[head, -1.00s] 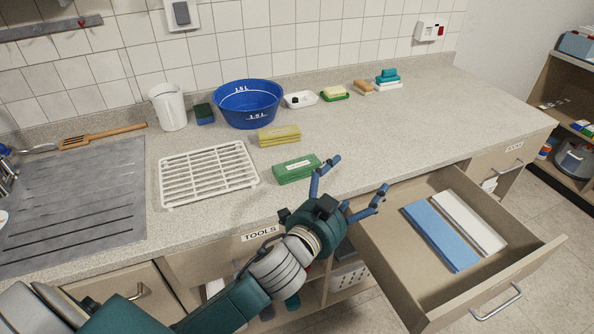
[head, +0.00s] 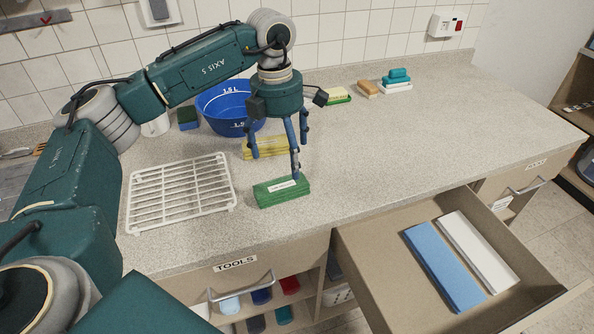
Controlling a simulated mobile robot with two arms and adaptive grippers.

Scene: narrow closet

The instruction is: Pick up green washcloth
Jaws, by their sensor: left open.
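The green washcloth (head: 283,195) lies folded on the counter in the head view, a white label on its top. It is to the right of the white rack and near the counter's front edge. My left gripper (head: 275,165) points down just behind and above the cloth, its blue fingers spread and open. One fingertip overlaps the cloth's far edge in the picture; I cannot tell whether it touches. Nothing is between the fingers. My right gripper is not in view.
A yellow folded cloth (head: 261,153) lies just behind, partly hidden by my fingers. A blue basin (head: 222,108) stands behind it. A white rack (head: 180,193) is left. An open drawer (head: 385,268) holds blue and white cloths.

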